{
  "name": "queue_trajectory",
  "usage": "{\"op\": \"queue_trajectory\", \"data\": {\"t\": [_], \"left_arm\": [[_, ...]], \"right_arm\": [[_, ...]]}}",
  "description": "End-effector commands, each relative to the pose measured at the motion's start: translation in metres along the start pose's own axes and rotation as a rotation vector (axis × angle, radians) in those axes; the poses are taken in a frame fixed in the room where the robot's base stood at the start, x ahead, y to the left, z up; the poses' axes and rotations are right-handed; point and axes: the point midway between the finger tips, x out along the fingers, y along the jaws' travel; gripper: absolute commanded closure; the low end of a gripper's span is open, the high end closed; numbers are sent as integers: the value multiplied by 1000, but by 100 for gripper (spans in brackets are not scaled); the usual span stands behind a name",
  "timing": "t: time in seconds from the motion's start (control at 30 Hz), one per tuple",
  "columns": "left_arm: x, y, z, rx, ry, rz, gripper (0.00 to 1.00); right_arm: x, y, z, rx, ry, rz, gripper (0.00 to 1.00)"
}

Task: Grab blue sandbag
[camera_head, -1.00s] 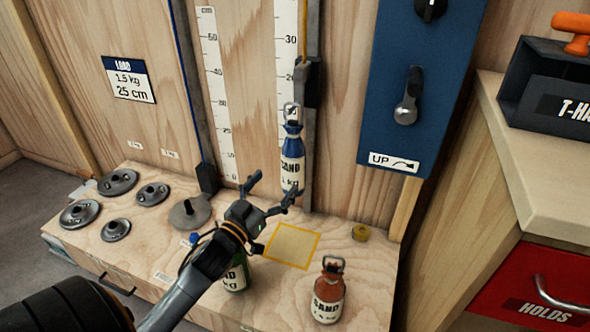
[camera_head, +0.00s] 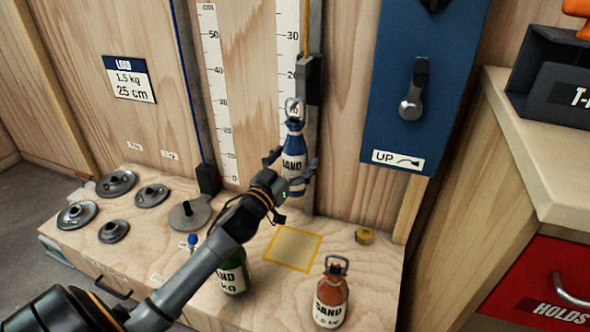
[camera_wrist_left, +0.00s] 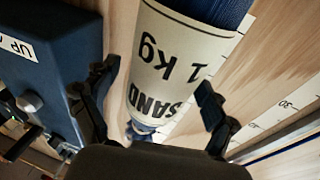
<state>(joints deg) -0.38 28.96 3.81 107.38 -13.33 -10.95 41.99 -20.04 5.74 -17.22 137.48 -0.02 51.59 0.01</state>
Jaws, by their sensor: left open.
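The blue sandbag (camera_head: 293,150), a bottle-shaped bag with a white label and a metal ring on top, hangs upright in front of the vertical scale. In the left wrist view the blue sandbag (camera_wrist_left: 178,65) fills the middle, and its label reads "SAND 1 kg". My left gripper (camera_head: 290,172) is open, with one finger on each side of the bag. In the left wrist view the fingers of my left gripper (camera_wrist_left: 150,95) flank the label; I cannot tell whether either touches it. My right gripper is not in view.
A green sandbag (camera_head: 233,272) stands below my left arm and an orange-brown sandbag (camera_head: 331,297) stands at the front right of the wooden bench. A yellow-outlined square (camera_head: 293,249) lies clear between. Metal discs (camera_head: 118,184) sit at left. A blue panel with a lever (camera_head: 411,103) is at right.

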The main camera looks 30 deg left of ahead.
Motion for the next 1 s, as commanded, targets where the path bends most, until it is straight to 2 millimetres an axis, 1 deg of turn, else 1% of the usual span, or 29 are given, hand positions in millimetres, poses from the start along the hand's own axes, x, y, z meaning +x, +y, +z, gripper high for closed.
{"op": "queue_trajectory", "data": {"t": [0.07,0.1,0.27,0.3,0.47,0.5,0.53,0.57,0.8,1.0], "left_arm": [[0,0,0,0,0,0,14],[0,0,0,0,0,0,19],[0,0,0,0,0,0,51],[0,0,0,0,0,0,59],[0,0,0,0,0,0,92],[0,0,0,0,0,0,100],[0,0,0,0,0,0,100],[0,0,-5,1,10,2,100],[0,0,-5,1,9,2,100],[2,0,-8,1,9,2,100]], "right_arm": [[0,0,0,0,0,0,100],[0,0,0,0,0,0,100],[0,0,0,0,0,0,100],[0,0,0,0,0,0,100],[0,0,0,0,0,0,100],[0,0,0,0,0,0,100],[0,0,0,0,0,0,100],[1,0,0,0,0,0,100],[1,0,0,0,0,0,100],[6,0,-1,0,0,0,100]]}}
